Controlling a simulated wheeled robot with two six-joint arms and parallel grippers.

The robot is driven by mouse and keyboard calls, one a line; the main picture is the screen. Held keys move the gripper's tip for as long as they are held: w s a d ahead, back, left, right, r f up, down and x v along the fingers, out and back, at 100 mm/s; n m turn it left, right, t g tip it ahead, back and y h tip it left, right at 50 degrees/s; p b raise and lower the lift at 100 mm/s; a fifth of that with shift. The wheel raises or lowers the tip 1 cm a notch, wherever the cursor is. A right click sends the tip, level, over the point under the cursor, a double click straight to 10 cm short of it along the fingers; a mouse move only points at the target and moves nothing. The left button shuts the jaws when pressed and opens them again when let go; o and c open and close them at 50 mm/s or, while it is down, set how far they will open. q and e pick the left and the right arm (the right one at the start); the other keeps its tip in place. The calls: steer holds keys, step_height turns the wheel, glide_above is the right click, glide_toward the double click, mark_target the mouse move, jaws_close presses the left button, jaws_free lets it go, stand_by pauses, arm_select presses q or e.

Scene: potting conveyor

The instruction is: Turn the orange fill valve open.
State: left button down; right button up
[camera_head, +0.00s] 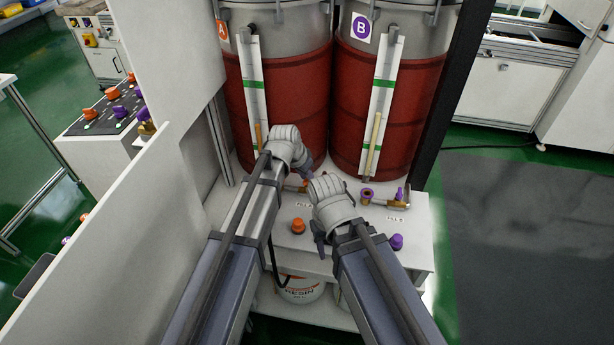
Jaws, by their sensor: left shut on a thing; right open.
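The orange fill valve (304,184) is at the foot of the red drum marked A (285,100), mostly hidden by my two grippers; only a bit of orange and some brass show. My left gripper (303,172) reaches down to it from above and is shut on its handle, though its fingertips are largely hidden. I cannot tell the handle's angle. My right gripper (323,212) is open, lower and to the right, above the white bench (418,238), with its fingertips partly hidden by its own body.
A purple-handled valve (400,195) sits under the red drum marked B (390,100). An orange knob (298,226) and a purple knob (396,242) stand on the bench front. A white resin bucket (300,288) is below. A white panel (120,240) borders the left.

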arm_select(q)
steer(key=m, duration=0.2)
steer(key=m+g+h, duration=0.1)
steer(key=m, duration=0.1)
steer(key=m+g, duration=0.1)
steer(key=m, duration=0.1)
steer(key=shift+w+a+h, duration=0.15)
steer(key=shift+w+h, duration=0.1)
steer(key=shift+h, duration=0.05)
steer(key=m+g, duration=0.2)
steer(key=m, duration=0.4)
steer(key=shift+w, duration=0.1)
steer(key=shift+m, duration=0.3)
steer(key=c, duration=0.9)
jaws_free()
steer(key=shift+g, duration=0.3)
steer(key=p+v, duration=0.7)
steer(key=shift+r, duration=0.35)
